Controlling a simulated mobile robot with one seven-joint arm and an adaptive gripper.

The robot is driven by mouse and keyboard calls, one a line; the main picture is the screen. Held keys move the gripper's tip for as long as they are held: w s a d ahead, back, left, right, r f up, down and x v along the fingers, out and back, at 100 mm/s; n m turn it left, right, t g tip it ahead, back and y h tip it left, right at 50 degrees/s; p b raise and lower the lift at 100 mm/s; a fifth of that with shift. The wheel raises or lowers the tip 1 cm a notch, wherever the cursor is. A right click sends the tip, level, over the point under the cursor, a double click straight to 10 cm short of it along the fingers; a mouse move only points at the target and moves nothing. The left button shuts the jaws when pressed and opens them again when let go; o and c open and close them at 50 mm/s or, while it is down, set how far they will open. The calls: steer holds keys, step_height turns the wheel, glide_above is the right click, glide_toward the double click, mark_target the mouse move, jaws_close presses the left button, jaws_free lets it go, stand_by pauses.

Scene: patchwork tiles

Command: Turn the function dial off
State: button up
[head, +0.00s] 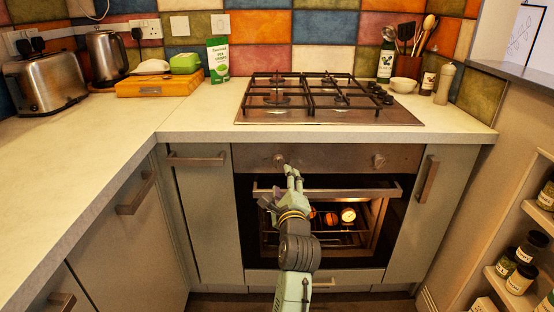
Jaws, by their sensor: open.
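The oven's control panel (325,156) lies below the countertop and carries two round knobs. The left knob (279,160) is just above my gripper, and the right knob (378,161) stands clear of it. I see no readable label showing which is the function dial, and the knob settings are too small to tell. My gripper (289,171) is open, with its fingers pointing up close below and right of the left knob. I cannot tell whether they touch it. The oven interior (345,215) glows warm orange behind my arm.
The oven handle (375,192) runs across behind my gripper. A gas hob (320,98) sits on the countertop (205,115) above. Cabinet handles (428,178) flank the oven. A shelf with jars (525,250) stands at right.

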mark_target(280, 164)
steer(key=w, duration=0.6)
steer(key=w+a+p, duration=0.1)
steer(key=w, duration=0.2)
steer(key=shift+a+r, duration=0.1)
steer(key=shift+c, duration=0.2)
steer(key=c, duration=1.1)
